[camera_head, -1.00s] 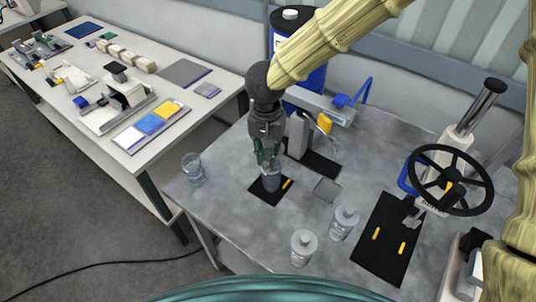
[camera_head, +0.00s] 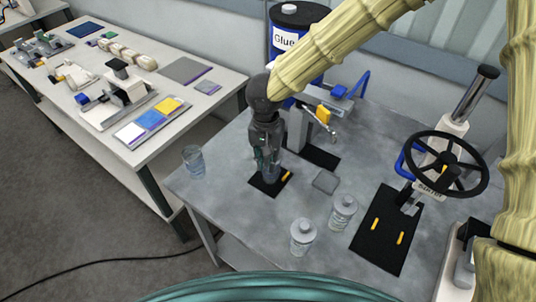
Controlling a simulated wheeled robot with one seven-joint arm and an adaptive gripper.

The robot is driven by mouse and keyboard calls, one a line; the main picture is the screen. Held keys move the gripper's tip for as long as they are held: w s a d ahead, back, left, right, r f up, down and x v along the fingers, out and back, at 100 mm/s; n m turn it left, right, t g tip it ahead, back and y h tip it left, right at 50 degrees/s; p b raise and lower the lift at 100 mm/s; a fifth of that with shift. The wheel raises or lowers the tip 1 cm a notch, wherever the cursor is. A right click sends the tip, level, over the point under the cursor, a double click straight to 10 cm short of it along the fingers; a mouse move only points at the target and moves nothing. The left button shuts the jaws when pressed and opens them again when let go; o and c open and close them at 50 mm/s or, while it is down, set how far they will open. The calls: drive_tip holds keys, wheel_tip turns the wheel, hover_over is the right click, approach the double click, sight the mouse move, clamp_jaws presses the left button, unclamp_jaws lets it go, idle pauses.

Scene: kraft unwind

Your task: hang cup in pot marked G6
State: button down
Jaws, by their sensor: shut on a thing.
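My gripper (camera_head: 266,162) points down over a small black mat (camera_head: 262,188) on the grey table, left of the middle. It is shut on a grey-blue see-through vessel (camera_head: 271,174), which I take for the cup. The fingers cover much of the vessel, and I cannot tell whether it touches the mat. A clear open glass jar (camera_head: 193,162) stands apart near the table's left edge. Two lidded clear jars, one (camera_head: 343,212) farther back and one (camera_head: 303,238) nearer, stand at the front. No G6 mark is readable in this view.
A grey stand with a yellow-tipped lever (camera_head: 323,115) stands close behind my gripper. A press with a black handwheel (camera_head: 446,175) and black mat (camera_head: 385,240) is at right. A blue glue drum (camera_head: 308,85) is behind. A white table (camera_head: 195,112) is left.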

drive_tip(key=shift+w+f, duration=0.2)
drive_tip(key=shift+w, duration=0.2)
drive_tip(key=shift+s+r, duration=0.2)
drive_tip(key=shift+s, duration=0.15)
drive_tip(key=c, duration=1.3)
unclamp_jaws()
drive_tip(key=shift+w+f, duration=0.1)
drive_tip(key=shift+w, duration=0.15)
drive_tip(key=shift+s, duration=0.1)
wheel_tip(320, 180, up, 12)
drive_tip(key=shift+s+r, duration=0.1)
